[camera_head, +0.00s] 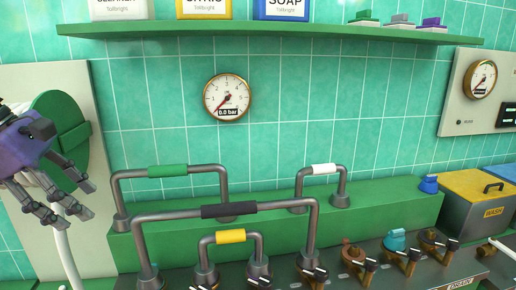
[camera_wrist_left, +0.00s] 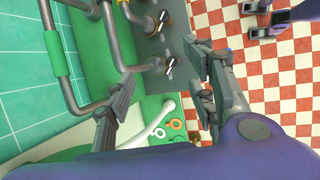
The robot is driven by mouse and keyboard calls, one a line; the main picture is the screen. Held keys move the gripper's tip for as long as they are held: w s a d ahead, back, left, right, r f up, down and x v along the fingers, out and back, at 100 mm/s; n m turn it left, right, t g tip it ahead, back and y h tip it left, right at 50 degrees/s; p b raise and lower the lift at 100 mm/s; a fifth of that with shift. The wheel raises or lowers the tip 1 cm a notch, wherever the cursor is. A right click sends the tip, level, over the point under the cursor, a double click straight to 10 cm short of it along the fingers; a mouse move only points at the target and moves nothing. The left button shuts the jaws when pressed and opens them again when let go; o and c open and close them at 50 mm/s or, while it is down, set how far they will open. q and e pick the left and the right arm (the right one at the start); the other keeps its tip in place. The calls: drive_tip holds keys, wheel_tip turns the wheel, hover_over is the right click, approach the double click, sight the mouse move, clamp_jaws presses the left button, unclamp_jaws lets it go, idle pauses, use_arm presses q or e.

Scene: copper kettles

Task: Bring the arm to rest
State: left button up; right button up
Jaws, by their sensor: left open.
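My left gripper (camera_head: 72,203), with a purple body and grey fingers, is at the left of the head view. It is in front of a pale panel with a green round part (camera_head: 60,125). Its fingers are spread and hold nothing. In the left wrist view the gripper (camera_wrist_left: 160,65) is open, with pipes and a green ledge beyond the gap. Dark grey and purple parts (camera_wrist_left: 270,20) at the top right of the wrist view look like my right gripper, but they are cut off and their state is unclear.
Pipes with green (camera_head: 168,171), black (camera_head: 228,210), yellow (camera_head: 230,236) and white (camera_head: 324,169) grips stand right of my left gripper. A white curved handle (camera_head: 66,245) is just below it. Several valves (camera_head: 358,262) line the front. A shelf (camera_head: 270,33) runs above.

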use_arm(q)
drive_tip(key=w+d+f+n+t+h, duration=0.1)
drive_tip(key=d+f+n+t+h, duration=0.3)
drive_tip(key=d+f+n, duration=0.7)
drive_tip(key=d+f+n+t+h, duration=0.3)
drive_tip(key=d+f+n+h, duration=0.35)
drive_tip(key=f+n, duration=0.55)
drive_tip(key=s+a+f+n+t+y, duration=0.1)
drive_tip(key=s+f+n+y, duration=0.2)
drive_tip(key=f+n, duration=0.35)
drive_tip(key=s+a+f+n+t+y+p, duration=0.1)
drive_tip(key=s+f+n+y, duration=0.3)
drive_tip(key=f, duration=0.3)
drive_tip(key=s+a+f+n+t+y, duration=0.1)
drive_tip(key=s+a+f+n+y, duration=0.15)
drive_tip(key=f+n, duration=0.35)
drive_tip(key=s+d+f+n+g+y, duration=0.2)
drive_tip(key=s+f+n+g+y, duration=0.2)
drive_tip(key=s+f+n, duration=0.8)
drive_tip(key=s+f+g, duration=0.1)
drive_tip(key=s, duration=0.4)
drive_tip(key=shift+s+f+p, duration=0.2)
drive_tip(key=shift+f+p, duration=0.1)
drive_tip(key=shift+f, duration=0.05)
use_arm(e)
drive_tip(key=shift+s+a+r, duration=0.15)
drive_tip(key=shift+a+r, duration=0.1)
drive_tip(key=shift+r, duration=0.4)
